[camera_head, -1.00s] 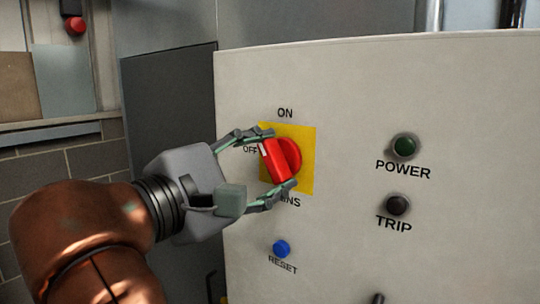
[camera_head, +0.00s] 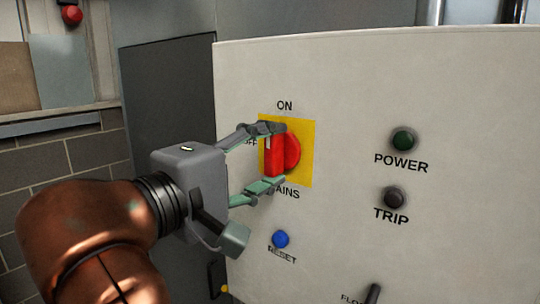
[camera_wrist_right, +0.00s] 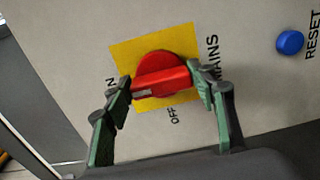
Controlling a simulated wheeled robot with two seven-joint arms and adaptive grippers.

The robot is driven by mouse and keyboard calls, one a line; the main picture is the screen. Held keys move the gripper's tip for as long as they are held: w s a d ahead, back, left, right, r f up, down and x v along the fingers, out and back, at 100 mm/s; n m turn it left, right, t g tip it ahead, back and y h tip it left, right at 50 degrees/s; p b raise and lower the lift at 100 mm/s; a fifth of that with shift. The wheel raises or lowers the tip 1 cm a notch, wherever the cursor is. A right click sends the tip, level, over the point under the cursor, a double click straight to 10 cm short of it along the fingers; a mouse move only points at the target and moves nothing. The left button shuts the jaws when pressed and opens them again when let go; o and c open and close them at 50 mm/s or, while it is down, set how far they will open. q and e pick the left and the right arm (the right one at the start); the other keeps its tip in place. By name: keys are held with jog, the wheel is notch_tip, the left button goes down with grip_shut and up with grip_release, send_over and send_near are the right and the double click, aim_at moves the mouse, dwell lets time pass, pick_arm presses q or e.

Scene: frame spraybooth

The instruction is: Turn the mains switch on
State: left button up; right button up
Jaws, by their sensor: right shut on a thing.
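The red rotary mains switch (camera_head: 290,151) sits on a yellow plate (camera_head: 304,173) on the pale cabinet front. ON is printed above the plate and OFF at its left, partly hidden. My right gripper (camera_head: 271,156) comes in from the left and is shut on the switch handle, one finger above and one below. In the head view the handle stands nearly upright, its white mark near the top, toward ON. In the right wrist view the red handle (camera_wrist_right: 161,83) lies between both fingertips (camera_wrist_right: 165,88). My left gripper is not in view.
A red button (camera_head: 72,15) is on the far left wall.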

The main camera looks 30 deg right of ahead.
dwell(0.3)
jog(key=o, duration=1.2)
jog(key=shift+c, duration=0.2)
jog(key=v, duration=1.2)
